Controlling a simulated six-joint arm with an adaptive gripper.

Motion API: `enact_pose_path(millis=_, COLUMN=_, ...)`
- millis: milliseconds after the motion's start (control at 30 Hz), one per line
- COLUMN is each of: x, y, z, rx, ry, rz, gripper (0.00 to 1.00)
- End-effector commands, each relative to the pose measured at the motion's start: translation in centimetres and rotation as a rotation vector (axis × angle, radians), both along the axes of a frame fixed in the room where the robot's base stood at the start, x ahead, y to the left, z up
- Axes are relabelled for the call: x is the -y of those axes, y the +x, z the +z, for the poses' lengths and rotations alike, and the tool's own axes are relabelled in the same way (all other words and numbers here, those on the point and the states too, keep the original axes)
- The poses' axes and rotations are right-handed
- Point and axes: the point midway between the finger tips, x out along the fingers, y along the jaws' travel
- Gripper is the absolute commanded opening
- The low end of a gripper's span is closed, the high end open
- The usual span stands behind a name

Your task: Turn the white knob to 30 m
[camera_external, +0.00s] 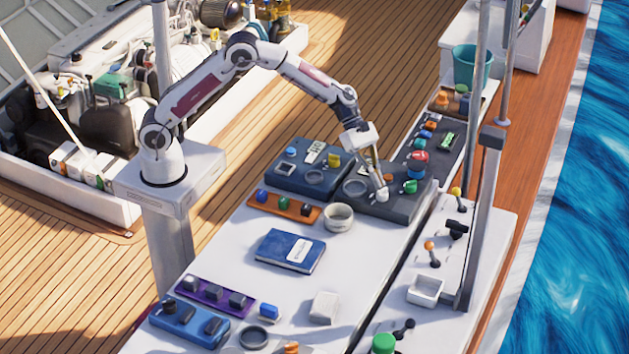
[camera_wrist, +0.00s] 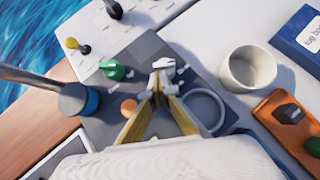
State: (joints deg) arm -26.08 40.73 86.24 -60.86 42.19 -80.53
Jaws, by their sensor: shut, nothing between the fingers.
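The white knob (camera_external: 383,195) is on the near edge of a dark grey panel (camera_external: 400,212) at the right of the white table. My gripper (camera_external: 379,184) reaches down to it from above, with its fingertips right at the knob. In the wrist view my gripper (camera_wrist: 159,84) has its fingers closed together, and the white knob (camera_wrist: 164,63) shows just beyond the tips. I cannot tell whether the tips touch it. Any scale or 30 m mark is too small to read.
A green knob (camera_external: 410,187) and an orange knob (camera_wrist: 129,106) stand close to the white knob. A grey ring (camera_wrist: 218,111) lies on the same panel. A white cup (camera_external: 338,218) and a blue book (camera_external: 290,250) stand on the table, with clear space around the book.

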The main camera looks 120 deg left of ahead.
Motion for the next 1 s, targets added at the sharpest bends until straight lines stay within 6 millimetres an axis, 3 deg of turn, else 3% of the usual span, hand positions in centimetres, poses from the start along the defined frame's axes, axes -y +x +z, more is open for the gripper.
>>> enact_pose_path(millis=1000, x=0.5, y=1.5, z=0.0, rx=0.0, ry=-0.002, rz=-0.002, gripper=0.0)
